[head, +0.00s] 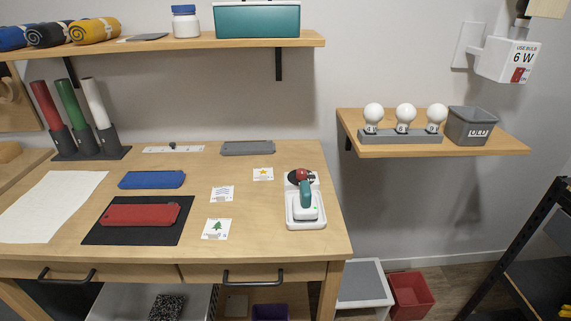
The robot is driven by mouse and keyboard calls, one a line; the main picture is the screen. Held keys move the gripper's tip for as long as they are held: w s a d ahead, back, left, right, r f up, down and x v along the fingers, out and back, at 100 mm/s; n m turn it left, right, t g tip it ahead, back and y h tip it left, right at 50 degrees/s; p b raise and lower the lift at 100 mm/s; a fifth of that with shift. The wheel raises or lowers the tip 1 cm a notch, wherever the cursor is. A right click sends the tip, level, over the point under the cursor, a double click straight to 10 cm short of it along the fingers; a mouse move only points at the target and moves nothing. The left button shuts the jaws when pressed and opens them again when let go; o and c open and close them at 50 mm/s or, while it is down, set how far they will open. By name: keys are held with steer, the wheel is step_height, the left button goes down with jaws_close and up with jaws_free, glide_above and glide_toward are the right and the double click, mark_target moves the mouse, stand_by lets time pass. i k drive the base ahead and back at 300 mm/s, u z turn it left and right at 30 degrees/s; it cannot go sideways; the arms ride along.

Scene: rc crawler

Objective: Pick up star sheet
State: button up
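The star sheet (263,174) is a small white sheet with a yellow star and a line of print. It lies flat on the wooden workbench (255,230), right of centre, below the grey case and left of the white tray. Nothing covers it. Two similar white sheets lie nearer: a wave sheet (222,194) with blue lines and a tree sheet (216,229) with a green tree. My gripper is not in view.
A white tray (291,222) holding a teal-and-red device stands to the right. A grey case (247,148), a blue case (152,180) and a red case (140,215) on a black mat (95,236) lie around. Bench surface between the sheets is bare.

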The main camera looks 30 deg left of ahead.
mark_target(259, 174)
steer(key=u, duration=0.25)
steer(key=i, duration=0.7)
steer(key=u, duration=1)
steer(key=i, duration=0.45)
steer(key=u, duration=0.5)
